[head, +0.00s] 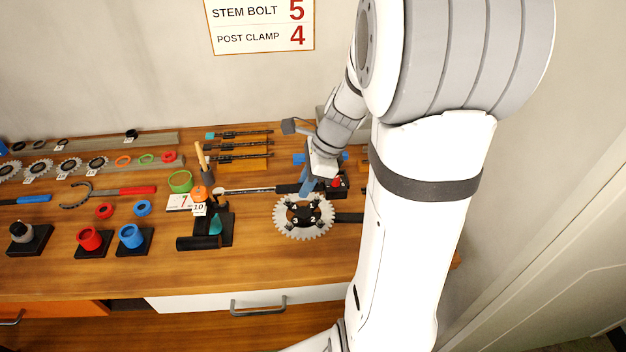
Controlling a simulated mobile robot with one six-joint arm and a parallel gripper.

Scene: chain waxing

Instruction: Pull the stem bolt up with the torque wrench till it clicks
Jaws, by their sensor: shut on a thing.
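My gripper (306,188), with blue fingers, is low over the bench at the right, just behind the toothed chainring. It is shut on the black handle end of the torque wrench (250,190). The wrench lies about level, its silver shaft pointing left toward a small black stand (226,228). The wrench head is near an orange round part (199,193) and a card reading 10. I cannot make out the stem bolt or tell whether the wrench head is on it. My arm hides the bench to the right.
The chainring (281,222), with numbered bolts, lies in front of my gripper. Red (89,239) and blue (130,236) cups stand on black bases at the left. A wall sign (260,25) reads stem bolt 5, post clamp 4. The front bench edge is clear.

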